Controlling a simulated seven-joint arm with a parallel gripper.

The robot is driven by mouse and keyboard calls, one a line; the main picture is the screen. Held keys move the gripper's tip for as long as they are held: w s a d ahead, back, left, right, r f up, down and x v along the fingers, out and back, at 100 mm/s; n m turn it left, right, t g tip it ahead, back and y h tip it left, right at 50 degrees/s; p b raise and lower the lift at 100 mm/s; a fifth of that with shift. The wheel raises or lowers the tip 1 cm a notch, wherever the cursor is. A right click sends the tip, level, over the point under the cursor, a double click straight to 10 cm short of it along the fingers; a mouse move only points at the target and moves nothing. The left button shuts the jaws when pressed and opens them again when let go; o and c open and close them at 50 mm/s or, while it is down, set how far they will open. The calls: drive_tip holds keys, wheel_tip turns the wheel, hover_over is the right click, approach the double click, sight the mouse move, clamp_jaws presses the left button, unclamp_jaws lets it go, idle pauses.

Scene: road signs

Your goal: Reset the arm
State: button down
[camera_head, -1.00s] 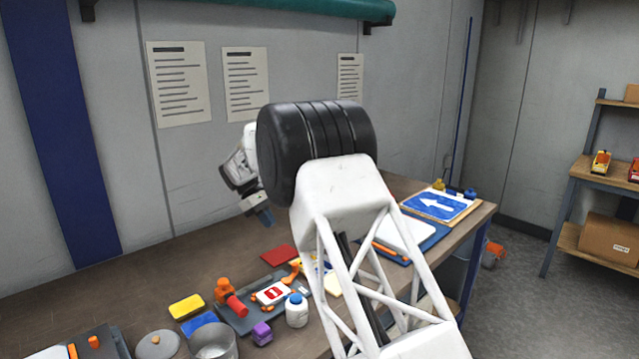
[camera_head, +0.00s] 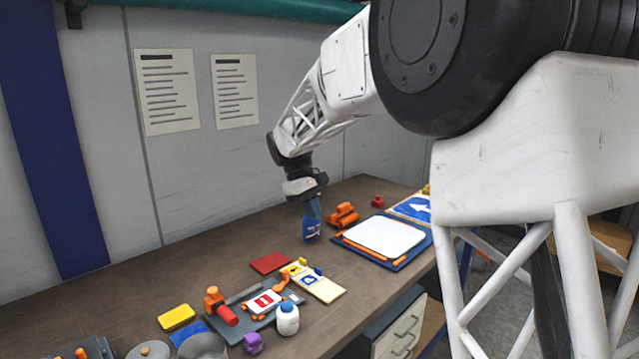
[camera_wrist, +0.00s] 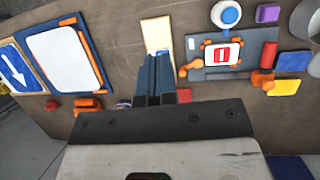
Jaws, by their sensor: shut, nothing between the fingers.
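My gripper (camera_head: 311,228) hangs over the middle of the workbench (camera_head: 120,285), pointing down with its blue fingers together and empty. In the wrist view the shut fingers (camera_wrist: 155,62) appear in front of a cream board (camera_wrist: 156,33) and hide part of it. My white arm crosses the right side of the head view and covers much of the scene there.
A white panel on a blue board (camera_head: 385,237) and a blue arrow sign (camera_head: 412,207) lie to the right. Orange pieces (camera_head: 342,215) sit close to my gripper. A red sign (camera_head: 264,302), white bottle (camera_head: 288,318) and yellow block (camera_head: 176,317) are nearer. The back-left bench is clear.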

drive_tip(key=s+d+r+m+t+y, duration=0.1)
drive_tip(key=s+d+m, duration=0.1)
drive_tip(key=s+d, duration=0.45)
drive_tip(key=s+d+r+m+y, duration=0.1)
drive_tip(key=s+d, duration=0.2)
drive_tip(key=s, duration=0.6)
drive_tip(key=s+d+r+m+t, duration=0.1)
drive_tip(key=s+d+r+m, duration=0.1)
drive_tip(key=s+d, duration=0.45)
drive_tip(key=s+d+f+m+t+y, duration=0.1)
drive_tip(key=s+f, duration=0.3)
drive_tip(key=s, duration=0.7)
drive_tip(key=s+d+f+m+t, duration=0.1)
drive_tip(key=s+d+f+m, duration=0.2)
drive_tip(key=s, duration=0.9)
drive_tip(key=shift+f+t+y, duration=0.3)
drive_tip(key=shift+f+y, duration=0.1)
drive_tip(key=shift+f, duration=0.1)
